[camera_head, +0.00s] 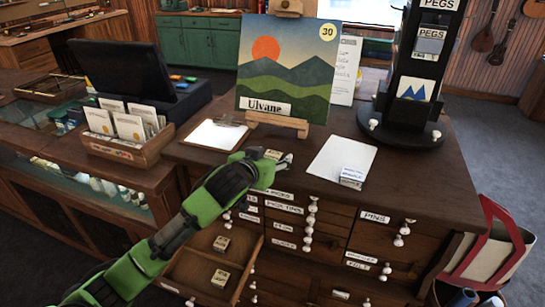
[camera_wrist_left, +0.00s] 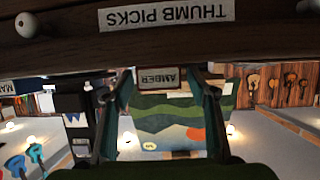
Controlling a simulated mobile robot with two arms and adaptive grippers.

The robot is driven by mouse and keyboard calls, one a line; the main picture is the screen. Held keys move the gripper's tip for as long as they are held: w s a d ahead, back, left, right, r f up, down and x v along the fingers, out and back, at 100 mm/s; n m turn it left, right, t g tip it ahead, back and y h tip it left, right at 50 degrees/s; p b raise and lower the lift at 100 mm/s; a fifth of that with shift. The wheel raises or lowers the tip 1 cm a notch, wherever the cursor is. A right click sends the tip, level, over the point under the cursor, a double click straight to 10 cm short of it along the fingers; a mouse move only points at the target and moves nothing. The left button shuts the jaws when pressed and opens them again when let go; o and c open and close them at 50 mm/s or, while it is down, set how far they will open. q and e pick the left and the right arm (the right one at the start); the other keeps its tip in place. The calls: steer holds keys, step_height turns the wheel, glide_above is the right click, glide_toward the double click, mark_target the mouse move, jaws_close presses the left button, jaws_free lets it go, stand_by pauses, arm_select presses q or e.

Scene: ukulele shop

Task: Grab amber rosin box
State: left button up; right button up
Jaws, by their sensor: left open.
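The amber rosin box (camera_head: 273,154) is a small tan box on the cabinet top, near its front edge and partly hidden by my left gripper (camera_head: 276,161). In the left wrist view, which is upside down, its face reads AMBER (camera_wrist_left: 158,79). There the box stands between the two spread fingers of my left gripper (camera_wrist_left: 163,73), with a gap visible on each side. The gripper is open and holds nothing. My right gripper does not show.
An open drawer (camera_head: 188,270) below my left arm holds two similar small boxes.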

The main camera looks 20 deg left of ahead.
arm_select(q)
steer(key=shift+w, duration=0.1)
steer(key=c, duration=1.1)
steer(key=shift+o, duration=0.2)
steer(key=shift+r, duration=0.1)
